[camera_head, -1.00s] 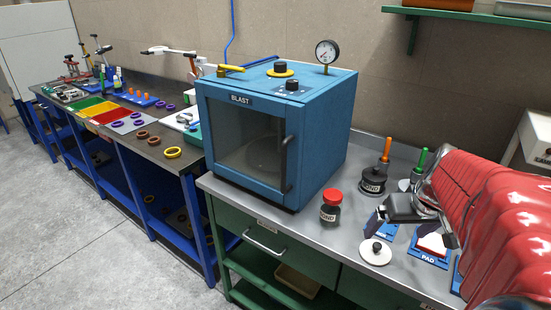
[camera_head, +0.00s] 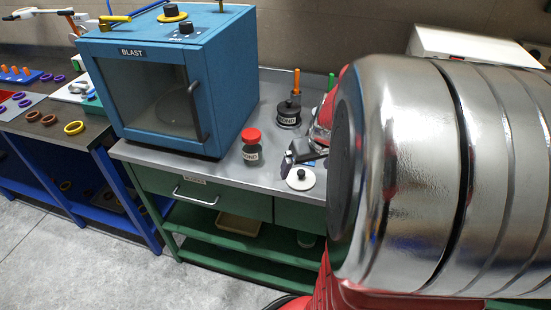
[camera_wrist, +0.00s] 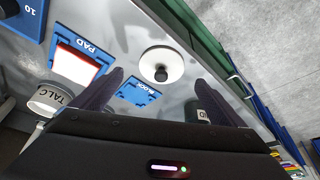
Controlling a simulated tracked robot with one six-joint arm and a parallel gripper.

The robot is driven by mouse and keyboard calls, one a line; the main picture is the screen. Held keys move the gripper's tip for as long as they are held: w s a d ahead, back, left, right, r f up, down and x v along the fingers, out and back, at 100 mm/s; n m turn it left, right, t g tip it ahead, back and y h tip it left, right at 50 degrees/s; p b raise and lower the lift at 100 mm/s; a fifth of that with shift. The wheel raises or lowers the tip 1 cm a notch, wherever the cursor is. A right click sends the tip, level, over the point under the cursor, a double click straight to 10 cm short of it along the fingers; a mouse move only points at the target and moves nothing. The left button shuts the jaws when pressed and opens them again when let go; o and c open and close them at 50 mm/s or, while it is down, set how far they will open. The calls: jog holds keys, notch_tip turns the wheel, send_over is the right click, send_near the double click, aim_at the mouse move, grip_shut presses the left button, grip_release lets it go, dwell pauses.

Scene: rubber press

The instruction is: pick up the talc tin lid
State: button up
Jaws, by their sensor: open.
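The talc tin lid is a white disc with a black knob; in the head view the lid (camera_head: 304,184) lies on the grey bench top near its front edge. In the wrist view the lid (camera_wrist: 152,55) lies ahead of and between the fingertips, its knob towards me. My gripper (camera_wrist: 160,80) is open and empty, apart from the lid. In the head view my gripper (camera_head: 300,155) is just behind the lid, partly hidden by my arm. The white talc tin (camera_wrist: 50,100), labelled TALC, is left of the left finger in the wrist view.
The blue blast cabinet (camera_head: 150,50) stands left on the bench. A red-capped jar (camera_head: 252,152) stands left of the lid, and a black pot (camera_head: 288,112) behind. A blue block plate (camera_wrist: 137,94) and a pad tray (camera_wrist: 75,65) lie near my fingers.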

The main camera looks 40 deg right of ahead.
aim_at(302, 173)
jog(key=shift+x, duration=2.6)
jog(key=shift+w+a, duration=0.1)
jog(key=c, duration=1.1)
